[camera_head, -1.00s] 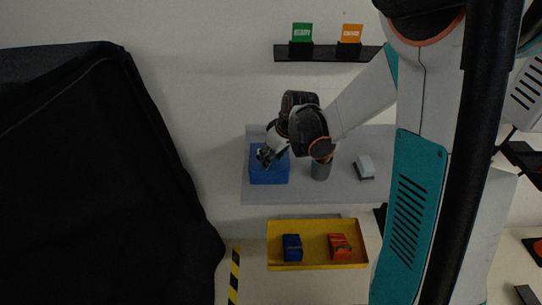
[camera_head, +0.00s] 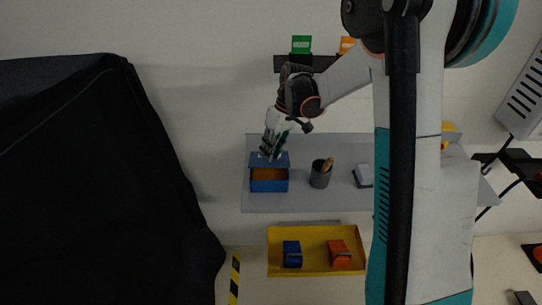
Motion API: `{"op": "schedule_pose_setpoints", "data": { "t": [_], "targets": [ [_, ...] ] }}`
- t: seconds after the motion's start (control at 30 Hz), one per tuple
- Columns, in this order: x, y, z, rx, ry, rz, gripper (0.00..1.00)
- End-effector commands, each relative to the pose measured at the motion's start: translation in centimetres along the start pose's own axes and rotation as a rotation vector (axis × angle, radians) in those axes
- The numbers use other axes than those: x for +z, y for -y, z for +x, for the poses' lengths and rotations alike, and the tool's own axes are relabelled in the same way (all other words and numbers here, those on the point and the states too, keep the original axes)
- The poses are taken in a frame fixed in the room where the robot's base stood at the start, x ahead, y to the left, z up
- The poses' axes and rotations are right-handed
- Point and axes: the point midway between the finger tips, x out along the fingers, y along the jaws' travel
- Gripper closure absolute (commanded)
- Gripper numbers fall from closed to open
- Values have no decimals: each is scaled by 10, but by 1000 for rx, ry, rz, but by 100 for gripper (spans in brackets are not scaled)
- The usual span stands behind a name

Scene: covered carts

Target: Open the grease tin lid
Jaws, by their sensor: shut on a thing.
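The grease tin (camera_head: 269,186) is a blue box on the left part of the grey table. Its blue lid (camera_head: 262,160) is tilted up at the back edge, and brown contents show inside. My gripper (camera_head: 272,150) is above the tin's back edge with its fingers at the raised lid, shut on it. The fingertips are small here, and the exact grip is hard to see.
A white-topped block (camera_head: 363,174) lies farther right. A yellow tray (camera_head: 316,271) below holds a blue item (camera_head: 292,253) and an orange item (camera_head: 339,254).

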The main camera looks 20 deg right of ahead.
Motion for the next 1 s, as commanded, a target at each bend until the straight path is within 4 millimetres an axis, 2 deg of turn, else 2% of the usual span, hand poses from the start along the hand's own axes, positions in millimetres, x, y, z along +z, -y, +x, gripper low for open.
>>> {"op": "schedule_pose_setpoints", "data": {
  "t": [0.37,0.4,0.47,0.5,0.83,1.0],
  "targets": [
    [-2,-1,-3,-17,16,6,100],
    [-2,-1,-3,-16,16,6,76],
    [-2,-1,-2,-16,16,6,63],
    [-2,-1,-2,-16,16,6,61],
    [-2,-1,-4,-16,16,6,61],
    [-2,-2,-21,-16,16,8,61]
  ]
}}
